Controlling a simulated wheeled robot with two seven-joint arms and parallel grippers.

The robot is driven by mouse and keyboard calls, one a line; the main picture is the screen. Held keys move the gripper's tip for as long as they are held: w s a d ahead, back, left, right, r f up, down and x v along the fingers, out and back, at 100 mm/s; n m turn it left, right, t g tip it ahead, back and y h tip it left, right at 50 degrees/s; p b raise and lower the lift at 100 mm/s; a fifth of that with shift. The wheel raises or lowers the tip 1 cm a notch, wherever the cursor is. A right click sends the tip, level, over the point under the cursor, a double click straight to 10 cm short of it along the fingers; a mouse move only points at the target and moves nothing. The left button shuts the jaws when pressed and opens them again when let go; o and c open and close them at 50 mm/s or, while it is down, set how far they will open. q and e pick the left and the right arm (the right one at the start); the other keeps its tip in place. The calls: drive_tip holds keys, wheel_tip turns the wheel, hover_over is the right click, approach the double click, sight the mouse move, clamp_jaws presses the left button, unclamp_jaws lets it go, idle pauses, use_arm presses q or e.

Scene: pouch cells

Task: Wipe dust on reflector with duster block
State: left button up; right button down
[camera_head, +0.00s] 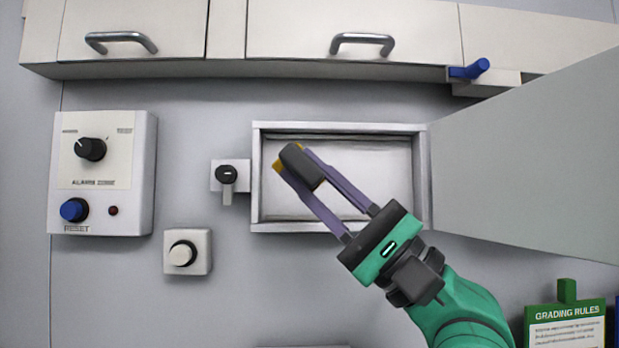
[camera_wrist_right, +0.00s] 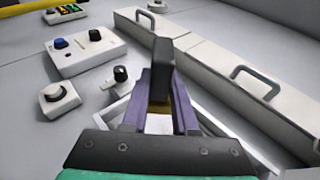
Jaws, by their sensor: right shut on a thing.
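My right gripper (camera_head: 298,166) is shut on the duster block (camera_head: 302,167), a dark grey block with yellow showing at its edges. The block is held between the purple fingertips. In the right wrist view the block (camera_wrist_right: 161,72) stands up between the fingers (camera_wrist_right: 160,112). The likely reflector is the pale grey shiny panel (camera_head: 385,173) inside a framed wall recess. The block appears in front of the panel's upper left part; I cannot tell whether it touches. The fingers and block hide part of the panel. No dust is clearly distinguishable. My left gripper is not in view.
An open grey door (camera_head: 530,155) swings out right of the recess frame (camera_head: 340,127). A latch knob (camera_head: 227,180), a round-knob box (camera_head: 187,252) and an alarm panel (camera_head: 103,172) are on the left. Cabinets (camera_head: 350,28) run above. A green sign (camera_head: 566,325) stands lower right.

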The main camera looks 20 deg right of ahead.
idle(0.5)
drive_tip(key=w+d, duration=0.2)
drive_tip(key=w, duration=0.4)
drive_tip(key=shift+w, duration=0.35)
drive_tip(key=shift+w+d+f, duration=0.1)
drive_tip(key=shift+w+d, duration=0.05)
drive_tip(key=shift+w, duration=0.55)
idle(0.3)
